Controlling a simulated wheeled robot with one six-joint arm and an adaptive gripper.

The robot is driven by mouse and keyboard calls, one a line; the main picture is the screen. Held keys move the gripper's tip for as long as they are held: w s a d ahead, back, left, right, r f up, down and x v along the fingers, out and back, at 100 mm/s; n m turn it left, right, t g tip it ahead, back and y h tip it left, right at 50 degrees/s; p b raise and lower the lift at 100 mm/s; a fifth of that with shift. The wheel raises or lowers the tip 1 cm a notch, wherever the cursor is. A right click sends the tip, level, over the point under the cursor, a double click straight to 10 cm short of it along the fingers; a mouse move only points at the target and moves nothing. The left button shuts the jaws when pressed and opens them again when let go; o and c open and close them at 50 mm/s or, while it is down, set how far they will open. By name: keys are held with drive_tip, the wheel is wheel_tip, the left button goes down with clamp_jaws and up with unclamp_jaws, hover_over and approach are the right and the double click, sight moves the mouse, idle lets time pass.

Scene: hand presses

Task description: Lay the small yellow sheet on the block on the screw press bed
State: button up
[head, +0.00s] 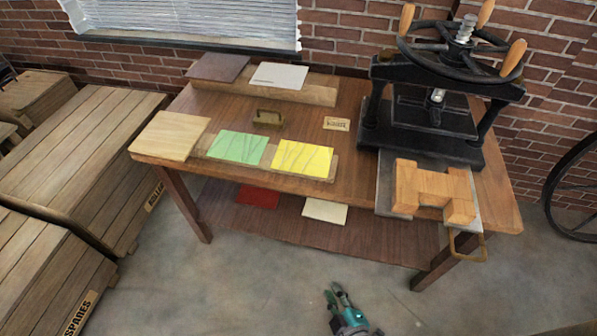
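The small yellow sheet (302,158) lies flat on a low wooden board near the table's front edge, right of a green sheet (238,147). The screw press (432,105) stands at the table's right end. Its grey bed (386,180) reaches out toward the front, with a brass-coloured handle (467,248) at its front edge. A light wooden block (433,183), notched like an H, sits on the bed with no sheet on it. My gripper (336,291) is low in front of the table, over the floor, far from the sheet and apart from everything; its finger gap is too small to judge.
Brown and pale sheets (279,75) lie on boards at the table's back. A wooden slab (171,135), a small brass-coloured piece (267,118) and a label plate (337,124) are also on top. Crates (80,150) stand left. The floor (250,280) in front is clear.

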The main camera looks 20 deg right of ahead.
drive_tip(key=w+r+n+h, duration=0.15)
drive_tip(key=w+h, duration=0.25)
drive_tip(key=w, duration=0.9)
drive_tip(key=t+h, duration=0.2)
drive_tip(key=h, duration=0.3)
approach(303, 158)
drive_tip(key=shift+x, duration=1.95)
drive_tip(key=shift+w+a+f, duration=0.1)
drive_tip(key=shift+a, duration=0.05)
drive_tip(key=shift+c, duration=0.4)
clamp_jaws()
drive_tip(key=shift+r, duration=1.55)
